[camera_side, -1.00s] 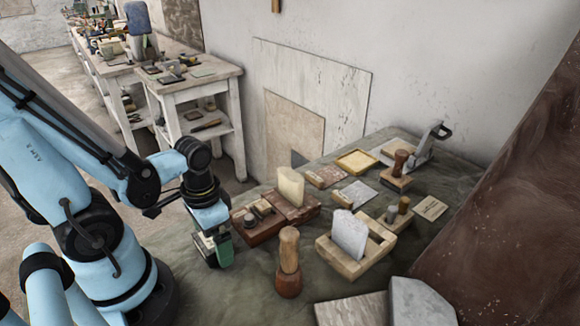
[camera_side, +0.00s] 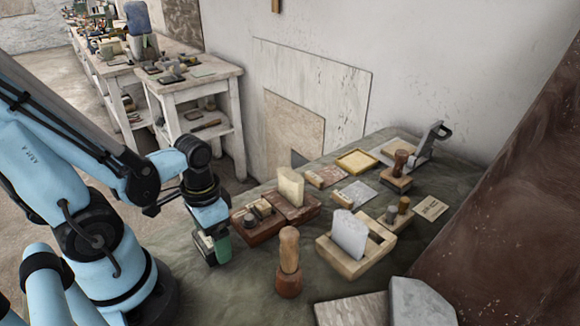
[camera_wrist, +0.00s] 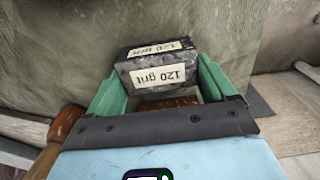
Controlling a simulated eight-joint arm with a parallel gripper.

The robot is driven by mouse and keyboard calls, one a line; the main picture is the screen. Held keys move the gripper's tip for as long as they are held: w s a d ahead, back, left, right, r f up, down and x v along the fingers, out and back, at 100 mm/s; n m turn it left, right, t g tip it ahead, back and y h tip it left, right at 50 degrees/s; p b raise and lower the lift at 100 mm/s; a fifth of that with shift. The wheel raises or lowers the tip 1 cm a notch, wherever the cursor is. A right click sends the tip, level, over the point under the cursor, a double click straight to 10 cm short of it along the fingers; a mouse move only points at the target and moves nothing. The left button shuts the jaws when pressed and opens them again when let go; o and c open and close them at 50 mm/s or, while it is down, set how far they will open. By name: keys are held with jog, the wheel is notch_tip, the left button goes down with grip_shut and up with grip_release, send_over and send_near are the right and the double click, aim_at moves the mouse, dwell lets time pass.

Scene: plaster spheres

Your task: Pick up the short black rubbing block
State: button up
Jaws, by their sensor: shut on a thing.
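The short black rubbing block (camera_wrist: 158,73) is a dark, rough-faced block with white "120 grit" labels on two faces, seen in the wrist view. My gripper (camera_wrist: 160,84) has its two green fingers shut on the block, one at each end. In the side view my gripper (camera_side: 213,247) points down at the left edge of the cloth-covered table, left of a reddish-brown box. The block is mostly hidden by the fingers there, and I cannot tell how far it is above the cloth.
The reddish-brown box (camera_side: 262,229) with a cream slab stands close right of my gripper. A wooden-handled tool (camera_side: 289,265) stands nearer the front. A pale wooden box (camera_side: 345,268) holds a white slab. Bare cloth (camera_side: 240,285) lies in front of my gripper.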

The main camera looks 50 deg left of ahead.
jog(key=shift+r, duration=1.25)
jog(key=s+d+r, duration=0.4)
jog(key=d+r, duration=0.4)
jog(key=d, duration=0.3)
jog(key=shift+s+r, duration=0.1)
jog(key=o, duration=0.7)
jog(key=c, duration=0.6)
